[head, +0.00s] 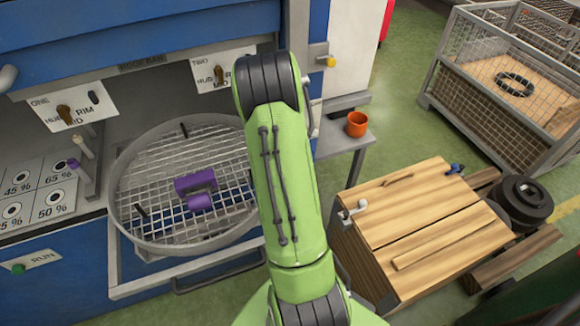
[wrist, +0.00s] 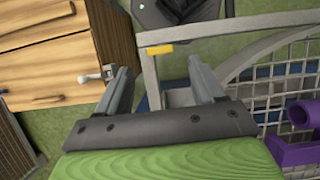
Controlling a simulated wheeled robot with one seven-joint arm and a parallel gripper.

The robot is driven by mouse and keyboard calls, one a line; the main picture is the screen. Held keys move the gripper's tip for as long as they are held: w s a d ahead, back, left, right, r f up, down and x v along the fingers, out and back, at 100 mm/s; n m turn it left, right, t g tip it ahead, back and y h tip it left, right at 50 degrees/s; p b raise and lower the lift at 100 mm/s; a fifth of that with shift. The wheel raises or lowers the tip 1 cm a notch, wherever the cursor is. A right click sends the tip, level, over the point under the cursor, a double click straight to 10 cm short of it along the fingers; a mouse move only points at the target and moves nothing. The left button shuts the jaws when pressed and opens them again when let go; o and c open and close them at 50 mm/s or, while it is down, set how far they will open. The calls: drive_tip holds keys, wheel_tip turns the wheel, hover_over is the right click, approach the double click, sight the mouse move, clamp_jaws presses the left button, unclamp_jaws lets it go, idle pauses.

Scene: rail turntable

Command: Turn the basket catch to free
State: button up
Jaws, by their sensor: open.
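The round wire-mesh basket (head: 130,212) sits in a grey frame (head: 125,287) at the front of the blue machine. Its mesh also shows at the right of the wrist view (wrist: 291,90). A small yellow piece (wrist: 160,50) sits on the corner of the grey frame in the wrist view; I cannot tell for certain whether it is the basket catch. My gripper (wrist: 158,66) is open and empty, with the yellow piece just beyond the gap between its fingers. My green arm hides the basket's right side and my gripper in the head view.
A purple part (head: 195,183) lies in the basket. A wooden box (head: 420,225) with a small metal lever (head: 353,208) stands at right. An orange cup (head: 356,124) sits on a side shelf. A mesh crate (head: 470,112) is at far right, with green floor between.

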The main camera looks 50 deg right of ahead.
drive_tip(key=p+v, duration=0.1)
drive_tip(key=v, duration=0.8)
drive_tip(key=shift+r, duration=0.15)
drive_tip(key=w+a+r+n+t+h, duration=0.1)
drive_tip(key=a+r+n+t+h, duration=0.2)
drive_tip(key=a+r, duration=1)
drive_tip(key=s+a+n+t, duration=0.1)
drive_tip(key=s+a+t, duration=0.2)
drive_tip(key=a, duration=0.3)
drive_tip(key=s+a+r+n+t, duration=0.1)
drive_tip(key=s+a+n+t, duration=0.1)
drive_tip(key=s+a, duration=0.3)
drive_tip(key=shift+s+a+r+t+y, duration=0.25)
drive_tip(key=shift+a+r+t+y, duration=0.15)
drive_tip(key=shift+a+t, duration=0.45)
